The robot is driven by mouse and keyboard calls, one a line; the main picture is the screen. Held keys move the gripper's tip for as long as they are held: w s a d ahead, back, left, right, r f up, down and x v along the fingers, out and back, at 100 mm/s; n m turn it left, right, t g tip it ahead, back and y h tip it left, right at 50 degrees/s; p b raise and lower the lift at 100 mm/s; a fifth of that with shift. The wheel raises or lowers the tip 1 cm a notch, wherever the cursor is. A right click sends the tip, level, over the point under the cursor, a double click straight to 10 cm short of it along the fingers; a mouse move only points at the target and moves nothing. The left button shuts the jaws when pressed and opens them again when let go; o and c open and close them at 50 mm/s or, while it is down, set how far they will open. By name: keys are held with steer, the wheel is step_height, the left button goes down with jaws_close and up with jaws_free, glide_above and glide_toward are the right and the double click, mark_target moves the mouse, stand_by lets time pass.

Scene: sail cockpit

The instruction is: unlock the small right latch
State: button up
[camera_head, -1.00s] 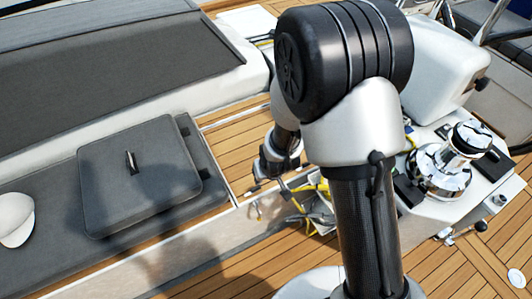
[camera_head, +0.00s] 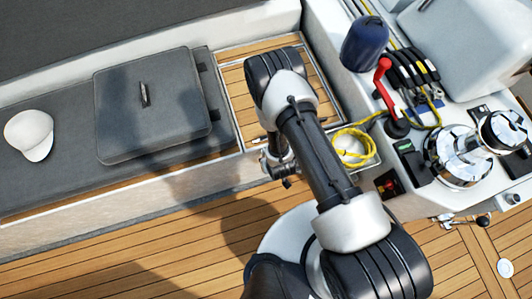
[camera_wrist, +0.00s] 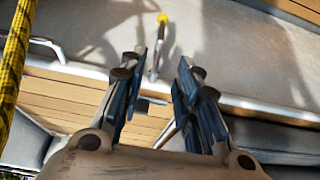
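In the wrist view a small metal lever with a yellow tip (camera_wrist: 158,50) stands out against the pale bench wall, and I take it to be the latch. It lies between and just beyond the fingertips of my gripper (camera_wrist: 160,72). The two dark fingers are spread apart with nothing held; I cannot tell whether either touches the lever. In the head view my gripper (camera_head: 279,172) hangs at the front edge of the slatted wooden hatch (camera_head: 232,84). The latch is hidden or too small to tell there.
A coiled yellow rope (camera_head: 352,145) lies right of my gripper, near a red-handled lever (camera_head: 382,75) and a chrome winch (camera_head: 458,152). A grey cushion (camera_head: 150,115) and white cap (camera_head: 30,133) are on the left bench. The wooden floor (camera_head: 100,255) in front is clear.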

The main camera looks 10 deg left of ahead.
mark_target(264, 157)
steer(key=b+x, duration=0.4)
steer(key=x, duration=0.9)
steer(key=shift+w+f+b, duration=0.1)
steer(key=shift+f+b, duration=0.3)
jaws_close()
